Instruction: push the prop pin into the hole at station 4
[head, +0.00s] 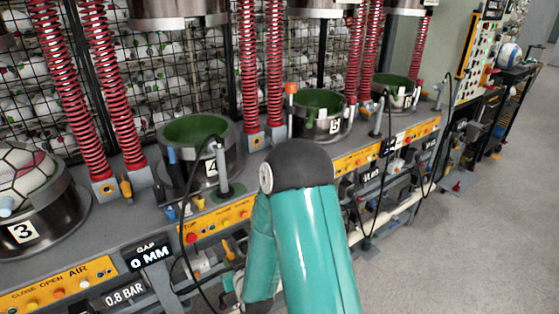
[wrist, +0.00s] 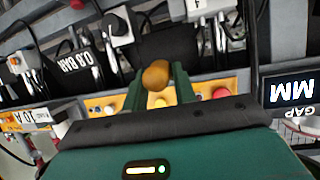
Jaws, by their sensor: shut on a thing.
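My gripper (wrist: 158,82) is shut on an orange-yellow rounded piece, apparently the prop pin (wrist: 156,75), whose end shows between the two green fingers in the wrist view. The rest of the pin is hidden. In the head view my teal arm reaches down in front of the bench, and the gripper is not seen. Station 4 (head: 211,169) is the dark round mould with a green inside, left of my arm; its number is partly covered by a post. I cannot make out the hole at station 4 in either view.
Station 3 (head: 24,232), holding a ball, is at the left; another mould (head: 318,122) stands behind my arm. Red springs (head: 90,90) rise from the bench. Yellow button panels (head: 215,222), a gap display (head: 150,254) and hanging cables crowd the front. Grey floor (head: 480,240) is clear at the right.

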